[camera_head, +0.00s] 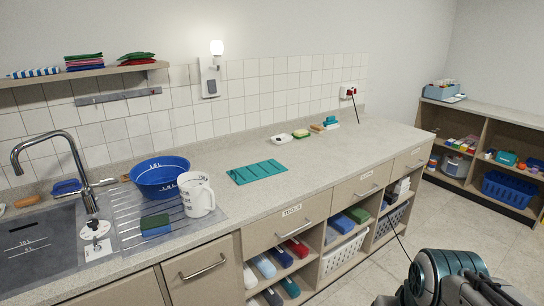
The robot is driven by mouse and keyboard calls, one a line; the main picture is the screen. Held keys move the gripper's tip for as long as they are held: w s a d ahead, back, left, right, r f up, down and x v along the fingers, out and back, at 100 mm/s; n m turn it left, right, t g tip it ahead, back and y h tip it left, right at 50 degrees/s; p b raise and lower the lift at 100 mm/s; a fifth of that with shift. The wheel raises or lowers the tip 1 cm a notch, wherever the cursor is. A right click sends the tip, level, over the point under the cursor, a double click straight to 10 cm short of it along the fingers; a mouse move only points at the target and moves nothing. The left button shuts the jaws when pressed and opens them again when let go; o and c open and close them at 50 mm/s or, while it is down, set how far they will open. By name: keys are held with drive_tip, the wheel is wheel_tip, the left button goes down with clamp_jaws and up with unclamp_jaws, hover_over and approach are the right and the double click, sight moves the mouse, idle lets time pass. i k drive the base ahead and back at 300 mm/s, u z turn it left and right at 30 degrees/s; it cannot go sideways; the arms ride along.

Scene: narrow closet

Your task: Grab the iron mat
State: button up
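A flat teal mat with slot-like lines (257,172), which looks like the iron mat, lies on the grey countertop. Part of my arm shows in the bottom right corner, well away from the mat. My gripper's fingertips do not show.
A blue basin (160,177) and white jug (196,194) stand on the drainer left of the mat. Small items, including a white dish (282,139), sit behind it. Countertop (340,155) right of it is clear. Drawers and cubbies lie below; shelves (480,150) stand right.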

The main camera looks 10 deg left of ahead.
sight(253, 172)
drive_tip(key=i, duration=1.05)
drive_tip(key=z, duration=1.65)
drive_tip(key=i, duration=0.8)
drive_tip(key=u, duration=3.1)
drive_tip(key=i, duration=1)
drive_tip(key=u, duration=0.05)
